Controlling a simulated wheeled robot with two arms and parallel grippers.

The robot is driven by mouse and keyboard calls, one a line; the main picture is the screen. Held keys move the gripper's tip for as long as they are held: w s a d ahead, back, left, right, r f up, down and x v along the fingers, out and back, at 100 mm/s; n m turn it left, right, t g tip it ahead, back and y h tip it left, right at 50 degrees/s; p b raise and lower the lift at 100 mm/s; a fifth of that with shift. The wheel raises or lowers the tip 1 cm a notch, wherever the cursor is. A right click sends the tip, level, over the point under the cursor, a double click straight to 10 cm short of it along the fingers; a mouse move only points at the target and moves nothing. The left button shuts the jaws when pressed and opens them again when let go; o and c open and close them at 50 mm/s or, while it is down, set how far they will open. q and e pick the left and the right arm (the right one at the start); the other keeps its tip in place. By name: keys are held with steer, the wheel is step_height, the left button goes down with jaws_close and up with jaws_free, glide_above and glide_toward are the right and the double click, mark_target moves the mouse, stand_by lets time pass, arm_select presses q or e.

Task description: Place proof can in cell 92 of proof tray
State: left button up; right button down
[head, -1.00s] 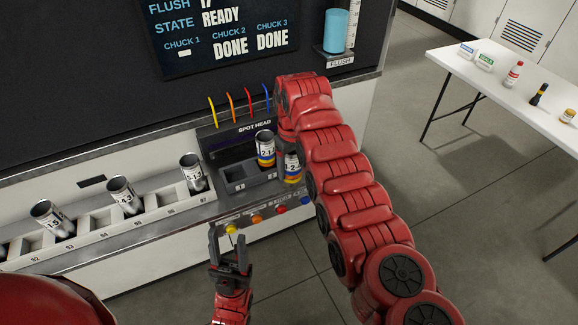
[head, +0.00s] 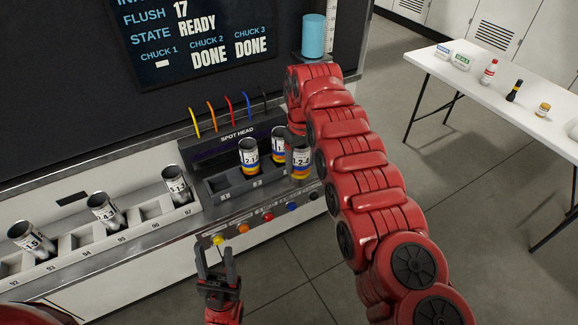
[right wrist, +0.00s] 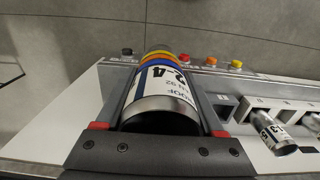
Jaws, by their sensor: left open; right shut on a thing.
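The proof can (head: 301,162), white with 2-4 on its label and coloured bands, is in my right gripper (head: 297,142) at the right of the spot head. The proof tray (head: 70,262) runs along the counter at left. Its cell 92 (head: 12,268) is at the picture's left edge, partly cut off, and looks empty. My left gripper (head: 215,250) is open and empty in front of the counter.
Cans stand tilted in cell 93 (head: 32,238), cell 95 (head: 104,212) and cell 97 (head: 176,187). Two banded cans, one left (head: 249,157) and one partly hidden (head: 278,148), are at the spot head. Coloured buttons (head: 244,229) line the front edge. A white table (head: 480,85) stands at right.

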steer(key=shift+w+d+r+m, duration=0.15)
steer(key=shift+d, duration=0.35)
steer(key=shift+w+d+r+m, duration=0.15)
steer(key=shift+d, duration=0.45)
steer(key=shift+d, duration=0.1)
steer(key=shift+w+d+r+m, duration=0.15)
steer(key=shift+d+r+m, duration=0.05)
steer(key=shift+d, duration=0.25)
steer(key=shift+w+d+r+m, duration=0.1)
steer(key=shift+d+r+m, duration=0.1)
steer(key=shift+d, duration=0.2)
